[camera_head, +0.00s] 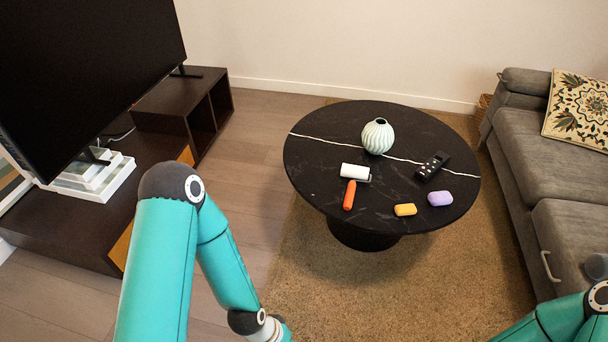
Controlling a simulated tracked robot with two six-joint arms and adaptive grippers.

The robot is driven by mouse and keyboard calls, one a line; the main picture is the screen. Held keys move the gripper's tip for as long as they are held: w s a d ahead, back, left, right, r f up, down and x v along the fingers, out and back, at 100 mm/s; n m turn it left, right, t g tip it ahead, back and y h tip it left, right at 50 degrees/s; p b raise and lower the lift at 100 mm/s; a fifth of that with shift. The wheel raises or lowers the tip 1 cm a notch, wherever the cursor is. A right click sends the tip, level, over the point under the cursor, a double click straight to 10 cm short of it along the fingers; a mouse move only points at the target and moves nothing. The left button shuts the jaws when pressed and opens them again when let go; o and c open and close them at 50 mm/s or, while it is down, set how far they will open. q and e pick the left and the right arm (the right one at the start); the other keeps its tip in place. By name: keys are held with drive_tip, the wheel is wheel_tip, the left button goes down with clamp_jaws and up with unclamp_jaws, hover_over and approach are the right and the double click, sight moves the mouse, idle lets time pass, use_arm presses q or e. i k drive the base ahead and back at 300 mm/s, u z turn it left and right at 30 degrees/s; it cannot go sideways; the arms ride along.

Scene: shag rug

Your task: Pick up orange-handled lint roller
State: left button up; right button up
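The lint roller lies on the round black table (300,172), left of the table's middle. It has an orange handle (349,195) pointing toward me and a white roll (355,172) at the far end. Nothing covers it. My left arm comes in from the left, with its far end at the bottom edge, well short of the table; its gripper is out of the picture. My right arm shows only in the bottom right corner, and its gripper is also out of the picture.
A grey sofa (560,215) is at the right. A television (90,70) and dark cabinet (160,105) are at the left. Open rug (400,290) lies in front.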

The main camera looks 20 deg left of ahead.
sight(360, 173)
drive_tip(key=u, duration=0.65)
drive_tip(key=i, duration=1)
drive_tip(key=z, duration=0.05)
drive_tip(key=k, duration=0.85)
drive_tip(key=u, duration=0.15)
drive_tip(key=i, duration=0.8)
drive_tip(key=z, duration=0.05)
